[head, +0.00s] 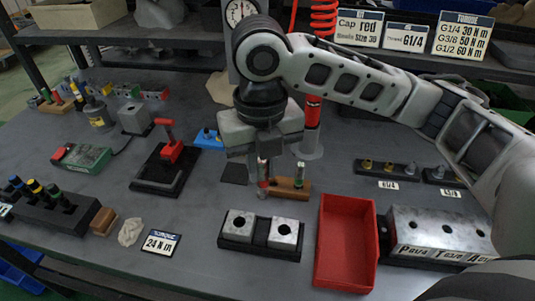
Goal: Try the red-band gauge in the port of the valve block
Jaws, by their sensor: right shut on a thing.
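My right gripper (261,162) hangs over the middle of the table, shut on a slim upright gauge (263,184) with a reddish band. The gauge is at the left end of a small wooden stand (289,190); I cannot tell whether its foot is still in the stand. A second gauge with a green band (299,175) stands in the same stand to the right. A silver valve block (437,228) with labelled ports lies at the right, partly behind my right arm. My left gripper is not in view.
A black holder with two holed metal blocks (259,228) lies in front of the stand. A red tray (346,243) sits between it and the valve block. A red-handled fixture (167,160) stands left.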

